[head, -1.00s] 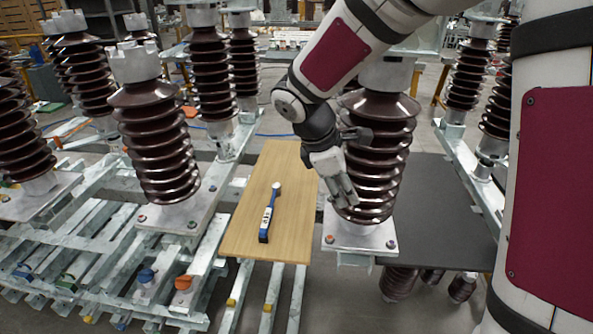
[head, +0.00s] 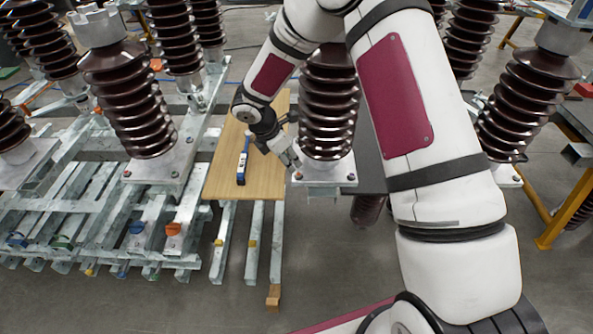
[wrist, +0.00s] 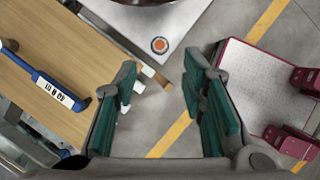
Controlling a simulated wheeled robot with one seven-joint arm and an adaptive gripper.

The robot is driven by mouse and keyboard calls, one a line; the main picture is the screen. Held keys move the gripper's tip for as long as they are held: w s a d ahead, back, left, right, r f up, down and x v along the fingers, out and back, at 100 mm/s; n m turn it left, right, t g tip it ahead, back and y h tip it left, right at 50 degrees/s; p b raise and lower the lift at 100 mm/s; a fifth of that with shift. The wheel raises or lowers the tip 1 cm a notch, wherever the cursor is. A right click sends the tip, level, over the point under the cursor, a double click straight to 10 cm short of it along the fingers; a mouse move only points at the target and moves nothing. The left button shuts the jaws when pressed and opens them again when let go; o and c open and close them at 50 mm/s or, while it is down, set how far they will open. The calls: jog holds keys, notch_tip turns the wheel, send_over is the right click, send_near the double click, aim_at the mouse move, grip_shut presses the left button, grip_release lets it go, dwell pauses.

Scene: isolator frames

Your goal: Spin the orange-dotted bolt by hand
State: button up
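The orange-dotted bolt (wrist: 159,45) sits at the near-left corner of the pale metal base plate (wrist: 125,22) under a brown ribbed insulator (head: 328,105). The bolt also shows small in the head view (head: 299,176). My gripper (wrist: 160,78) is open and empty. In the wrist view its two green-padded fingers point towards the plate corner, with the bolt just beyond and between their tips. In the head view my gripper (head: 290,163) is right beside that corner, apart from or very near the bolt; I cannot tell the exact gap.
A wooden board (head: 225,185) left of the plate carries a blue-handled wrench (head: 243,165), which also shows in the wrist view (wrist: 50,88). A dark grey board (head: 372,165) lies to the right. More insulators on metal frames stand around.

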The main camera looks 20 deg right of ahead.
aim_at(298, 174)
jog(key=p+x, duration=0.1)
jog(key=x, duration=0.6)
jog(key=shift+w+d+f, duration=0.1)
jog(key=shift+d+f, duration=0.1)
jog(key=shift+f, duration=0.15)
grip_shut()
